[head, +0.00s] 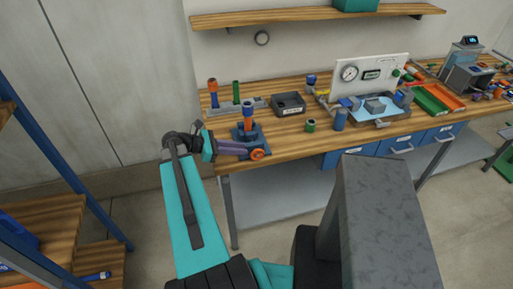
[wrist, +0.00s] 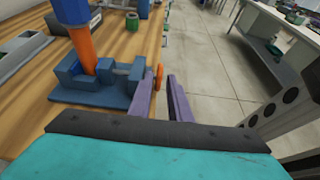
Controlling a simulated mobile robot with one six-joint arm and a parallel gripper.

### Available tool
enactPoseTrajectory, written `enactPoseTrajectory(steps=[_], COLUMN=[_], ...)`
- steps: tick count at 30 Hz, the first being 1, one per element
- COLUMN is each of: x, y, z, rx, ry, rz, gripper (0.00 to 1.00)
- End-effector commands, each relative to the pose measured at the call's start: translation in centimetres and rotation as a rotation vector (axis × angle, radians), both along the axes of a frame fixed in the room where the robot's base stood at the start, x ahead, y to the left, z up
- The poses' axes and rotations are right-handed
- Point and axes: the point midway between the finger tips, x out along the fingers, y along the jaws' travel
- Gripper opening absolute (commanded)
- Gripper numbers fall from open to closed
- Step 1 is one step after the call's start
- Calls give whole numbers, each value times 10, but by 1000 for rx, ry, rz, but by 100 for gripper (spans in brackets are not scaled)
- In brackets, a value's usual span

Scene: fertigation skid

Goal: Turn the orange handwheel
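The orange handwheel (head: 258,154) is at the front of a blue clamp-like fixture (head: 243,135) near the left front corner of the workbench. In the wrist view the handwheel (wrist: 158,79) shows nearly edge-on, just beyond and between the tips of my gripper (wrist: 157,84). The two purple fingers are apart, one on each side of it. I cannot tell whether either finger touches it. In the head view my gripper (head: 241,150) reaches in from the left, close to the wheel. The fixture (wrist: 98,85) holds an upright orange cylinder with a blue top (wrist: 82,45).
A black bin (head: 289,104) and a green-and-dark cup (head: 310,126) stand on the workbench (head: 290,147). Beyond are a gauge panel (head: 368,74) and an orange tray (head: 446,96). Open floor (wrist: 220,60) lies right of the bench edge in the wrist view.

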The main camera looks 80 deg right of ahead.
Motion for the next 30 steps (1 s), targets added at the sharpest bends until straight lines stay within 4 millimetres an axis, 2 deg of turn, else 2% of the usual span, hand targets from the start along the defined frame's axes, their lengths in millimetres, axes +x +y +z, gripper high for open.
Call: enactPoseTrajectory(steps=[15, 21, 30], x=[-55, -65, -67], y=[-26, -30, -31], z=[-23, -29, -30], rx=[0, 0, -1], ry=[0, 0, -1], rz=[-1, -1, 1], gripper=[17, 17, 17])
